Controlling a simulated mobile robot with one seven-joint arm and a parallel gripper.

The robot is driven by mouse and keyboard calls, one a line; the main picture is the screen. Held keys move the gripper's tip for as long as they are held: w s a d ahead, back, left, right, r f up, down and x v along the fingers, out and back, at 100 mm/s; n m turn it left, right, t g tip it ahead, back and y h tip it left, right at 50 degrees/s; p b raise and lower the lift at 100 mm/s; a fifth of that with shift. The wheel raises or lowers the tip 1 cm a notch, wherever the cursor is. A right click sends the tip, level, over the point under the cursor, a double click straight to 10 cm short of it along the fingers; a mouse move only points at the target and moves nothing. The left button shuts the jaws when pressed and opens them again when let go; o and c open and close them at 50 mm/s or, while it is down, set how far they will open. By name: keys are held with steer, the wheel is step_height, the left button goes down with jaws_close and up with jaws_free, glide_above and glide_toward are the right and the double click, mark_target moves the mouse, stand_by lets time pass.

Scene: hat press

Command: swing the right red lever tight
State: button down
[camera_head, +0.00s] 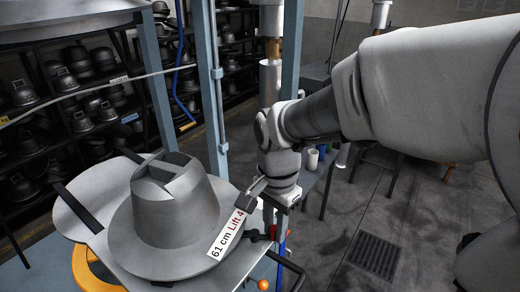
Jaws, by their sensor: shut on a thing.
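My gripper (265,205) points down at the right edge of the press, just right of the grey hat form. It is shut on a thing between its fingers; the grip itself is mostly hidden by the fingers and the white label. A small red part of the right lever (272,232) shows just below my fingertips, beside a dark clamp piece. The rest of the lever is hidden, so its exact angle cannot be told.
The grey hat form (176,215) with its white label (227,233) stands close left of my gripper. A blue post (210,90) rises behind. An orange-knobbed handle (262,285) sits below. Shelves of hat moulds (75,100) line the back left. Floor is open at right.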

steer(key=shift+s+m, duration=0.25)
steer(key=shift+m, duration=0.55)
steer(key=c, duration=0.7)
jaws_free()
step_height(320, 180, up, 18)
steer(key=shift+f, duration=0.25)
steer(key=shift+s, duration=0.1)
